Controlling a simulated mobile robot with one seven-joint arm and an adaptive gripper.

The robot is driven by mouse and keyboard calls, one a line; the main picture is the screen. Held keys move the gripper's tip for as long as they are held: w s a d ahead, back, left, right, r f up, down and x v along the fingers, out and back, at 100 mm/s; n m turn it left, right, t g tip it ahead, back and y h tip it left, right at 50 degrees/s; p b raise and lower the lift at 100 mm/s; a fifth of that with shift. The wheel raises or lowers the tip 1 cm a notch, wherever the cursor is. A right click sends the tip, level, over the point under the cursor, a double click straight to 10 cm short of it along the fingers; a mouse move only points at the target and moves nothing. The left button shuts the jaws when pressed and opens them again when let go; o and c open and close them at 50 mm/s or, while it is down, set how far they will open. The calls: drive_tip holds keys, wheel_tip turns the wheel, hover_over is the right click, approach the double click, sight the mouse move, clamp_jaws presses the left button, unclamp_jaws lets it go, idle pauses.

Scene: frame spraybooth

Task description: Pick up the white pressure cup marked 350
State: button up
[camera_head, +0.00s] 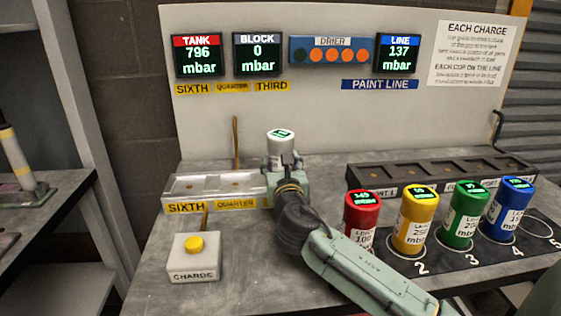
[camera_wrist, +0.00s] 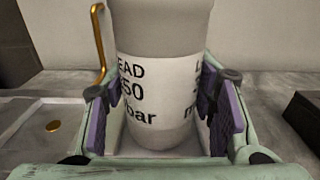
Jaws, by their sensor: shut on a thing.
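The white pressure cup (camera_head: 281,146) stands upright in my gripper (camera_head: 281,166), at the right end of the block tray in the head view. In the wrist view the white cup (camera_wrist: 165,45) fills the middle, with a label reading "EAD", "50" and "bar"; its first digit is cut off by the curve. The purple pads of my gripper (camera_wrist: 157,115) are on both sides of the cup. A green display is lit on its top. My arm hides part of the tray there, and I cannot tell whether the cup's base touches anything.
The block tray (camera_head: 190,207) has labels SIXTH and QUARTER, with a thin brass lever behind it. A CHARGE box (camera_head: 194,262) stands in front. Red (camera_head: 362,222), yellow (camera_head: 415,222), green (camera_head: 463,213) and blue (camera_head: 509,208) cups stand at right before a dark port rack (camera_head: 440,172).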

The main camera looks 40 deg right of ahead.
clamp_jaws()
drive_tip(key=shift+r, duration=0.1)
idle(0.3)
